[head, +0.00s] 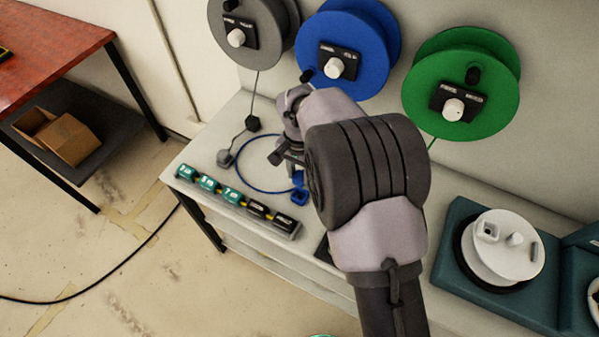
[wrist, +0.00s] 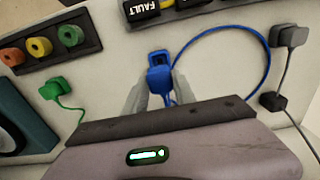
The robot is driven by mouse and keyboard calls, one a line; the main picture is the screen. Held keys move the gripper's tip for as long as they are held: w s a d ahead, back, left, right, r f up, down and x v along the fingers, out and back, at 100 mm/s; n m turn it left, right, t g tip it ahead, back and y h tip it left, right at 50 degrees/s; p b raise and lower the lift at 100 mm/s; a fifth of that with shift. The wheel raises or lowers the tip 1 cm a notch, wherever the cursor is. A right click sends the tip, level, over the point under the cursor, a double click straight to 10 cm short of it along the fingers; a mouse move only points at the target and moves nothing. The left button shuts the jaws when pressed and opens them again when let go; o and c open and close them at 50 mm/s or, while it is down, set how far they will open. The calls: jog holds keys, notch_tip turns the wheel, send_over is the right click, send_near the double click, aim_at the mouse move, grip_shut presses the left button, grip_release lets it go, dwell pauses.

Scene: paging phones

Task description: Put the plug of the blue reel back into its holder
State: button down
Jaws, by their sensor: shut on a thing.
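The blue reel (head: 345,55) hangs on the wall, second from the left. Its blue plug (wrist: 160,80) is between the fingers of my gripper (wrist: 158,96), shut on it low over the bench. The plug also shows partly below my gripper in the head view (head: 298,179). A blue block with a dark opening, seemingly the holder (wrist: 159,56), sits right beside the plug; it also shows in the head view (head: 299,197). The plug overlaps its edge in the wrist view; I cannot tell whether they touch. The blue cable (wrist: 265,50) loops on the bench.
A grey plug (head: 226,158) and a dark block (head: 253,123) lie left of the cable loop. A strip of labelled buttons (head: 232,196) lines the front edge. A green plug (wrist: 55,88) and a rack of coloured knobs (wrist: 40,47) are on the other side.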

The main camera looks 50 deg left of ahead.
aim_at(300, 183)
jog(key=shift+f+b, duration=1.6)
jog(key=shift+f, duration=0.75)
jog(key=shift+f, duration=0.2)
jog(key=shift+f+b, duration=0.75)
jog(key=shift+f, duration=0.1)
jog(key=shift+f+b, duration=0.3)
jog(key=shift+b, duration=0.05)
jog(key=c, duration=0.5)
grip_release()
